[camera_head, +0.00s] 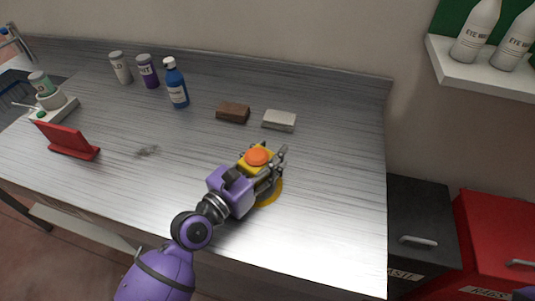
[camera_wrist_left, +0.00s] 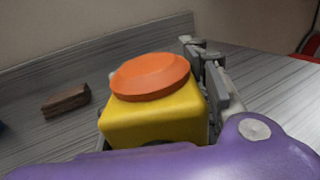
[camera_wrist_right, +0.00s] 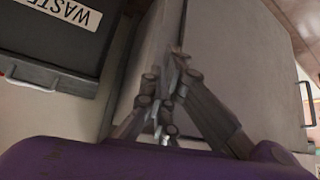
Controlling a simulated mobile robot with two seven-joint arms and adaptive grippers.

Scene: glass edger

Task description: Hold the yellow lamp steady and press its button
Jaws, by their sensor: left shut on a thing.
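The yellow lamp (camera_head: 268,198) stands on the grey metal worktop near its front right part, with a round yellow base and a boxy yellow top. Its orange button (camera_head: 257,156) faces up and is uncovered. My left gripper (camera_head: 265,167) is shut on the lamp's yellow top, reaching in from the front. In the left wrist view, the yellow top (camera_wrist_left: 155,120) and orange button (camera_wrist_left: 150,76) fill the middle, with gripper fingers along the right side. My right gripper (camera_wrist_right: 172,95) appears in its wrist view, fingers together and empty, away from the lamp.
Behind the lamp lie a brown block (camera_head: 233,112) and a pale block (camera_head: 279,121). A blue bottle (camera_head: 176,84), other containers and a red stand (camera_head: 67,141) are further left. A black bin (camera_head: 422,230) and red bin (camera_head: 495,240) stand right of the worktop.

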